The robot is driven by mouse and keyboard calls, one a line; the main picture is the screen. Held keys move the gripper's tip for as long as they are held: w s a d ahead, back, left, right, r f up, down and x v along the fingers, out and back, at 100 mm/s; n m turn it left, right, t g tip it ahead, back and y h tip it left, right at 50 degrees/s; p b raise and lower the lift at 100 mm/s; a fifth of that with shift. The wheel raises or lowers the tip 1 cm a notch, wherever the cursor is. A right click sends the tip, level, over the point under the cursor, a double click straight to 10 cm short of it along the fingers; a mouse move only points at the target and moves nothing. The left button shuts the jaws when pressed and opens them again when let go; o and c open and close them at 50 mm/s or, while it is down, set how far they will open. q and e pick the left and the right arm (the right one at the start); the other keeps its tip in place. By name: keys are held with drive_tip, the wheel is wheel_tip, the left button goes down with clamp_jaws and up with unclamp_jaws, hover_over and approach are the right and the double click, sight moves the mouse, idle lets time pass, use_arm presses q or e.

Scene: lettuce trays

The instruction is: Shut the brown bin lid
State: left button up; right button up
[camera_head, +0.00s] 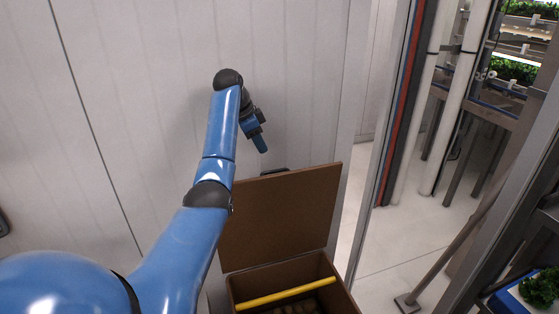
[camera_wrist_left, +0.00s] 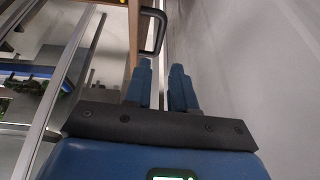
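The brown bin (camera_head: 343,294) stands at the bottom middle of the head view. Its brown lid (camera_head: 285,215) is open and stands upright at the back of the bin. A black handle (camera_head: 274,171) shows at the lid's top edge. My left gripper (camera_head: 261,144) is above and behind that edge, near the wall, pointing down. In the left wrist view, its two blue fingers (camera_wrist_left: 161,70) are apart with nothing between them. The black loop handle (camera_wrist_left: 160,32) and the lid's edge (camera_wrist_left: 133,30) lie just beyond the fingertips. My right gripper is not in view.
A pale panelled wall (camera_head: 130,90) stands close behind the lid and my left gripper. A yellow bar (camera_head: 285,293) lies across the bin's opening. On the right are a metal frame (camera_head: 470,230), lettuce shelves (camera_head: 520,45) and a blue tray (camera_head: 500,304).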

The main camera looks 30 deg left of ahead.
sight(274, 171)
use_arm(q)
drive_tip(key=p+x, duration=0.3)
drive_tip(key=x, duration=0.7)
drive_tip(key=shift+s+f, duration=0.1)
drive_tip(key=shift+s, duration=0.1)
clamp_jaws()
